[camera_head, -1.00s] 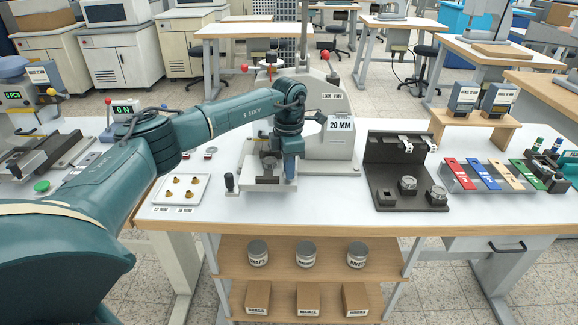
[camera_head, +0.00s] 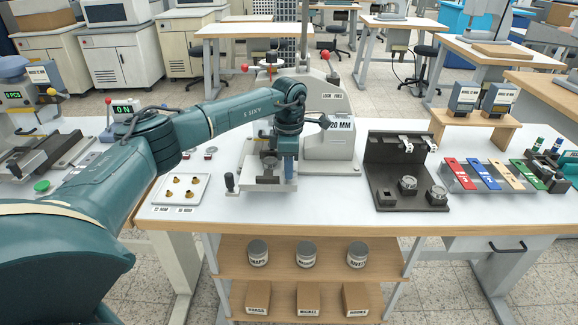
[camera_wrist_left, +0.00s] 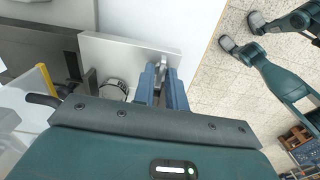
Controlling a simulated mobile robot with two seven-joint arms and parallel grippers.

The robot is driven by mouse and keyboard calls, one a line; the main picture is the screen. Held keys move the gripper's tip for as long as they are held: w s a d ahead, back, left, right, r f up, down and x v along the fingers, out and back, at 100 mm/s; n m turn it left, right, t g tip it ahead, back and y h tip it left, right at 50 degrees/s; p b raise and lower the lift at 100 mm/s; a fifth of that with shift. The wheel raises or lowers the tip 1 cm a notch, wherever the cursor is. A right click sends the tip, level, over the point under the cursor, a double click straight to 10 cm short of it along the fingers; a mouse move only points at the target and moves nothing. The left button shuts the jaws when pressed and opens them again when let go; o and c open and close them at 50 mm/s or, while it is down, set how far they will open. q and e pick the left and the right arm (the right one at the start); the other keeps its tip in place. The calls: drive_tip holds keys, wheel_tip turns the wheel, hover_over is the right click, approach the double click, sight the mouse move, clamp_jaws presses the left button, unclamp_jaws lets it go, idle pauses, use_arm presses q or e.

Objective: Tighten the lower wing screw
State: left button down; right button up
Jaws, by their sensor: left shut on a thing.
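The grey press (camera_head: 326,95) stands on the white bench, with a light plate (camera_head: 250,186) low at its front. My right gripper is in neither view.
A tray with several brass pieces (camera_head: 205,181) lies left of the press. A "20 MM" block (camera_head: 330,145) stands close behind my wrist. A black fixture (camera_head: 386,197) and a rack of coloured strips (camera_head: 480,172) are on the right. The front bench strip is clear.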

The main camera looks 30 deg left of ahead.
use_arm(q)
drive_tip(key=c, duration=1.7)
unclamp_jaws()
drive_tip(key=shift+r, duration=0.1)
wheel_tip(320, 180, up, 13)
drive_tip(key=shift+r+b, duration=0.1)
drive_tip(key=shift+b, duration=0.3)
drive_tip(key=shift+d, duration=0.1)
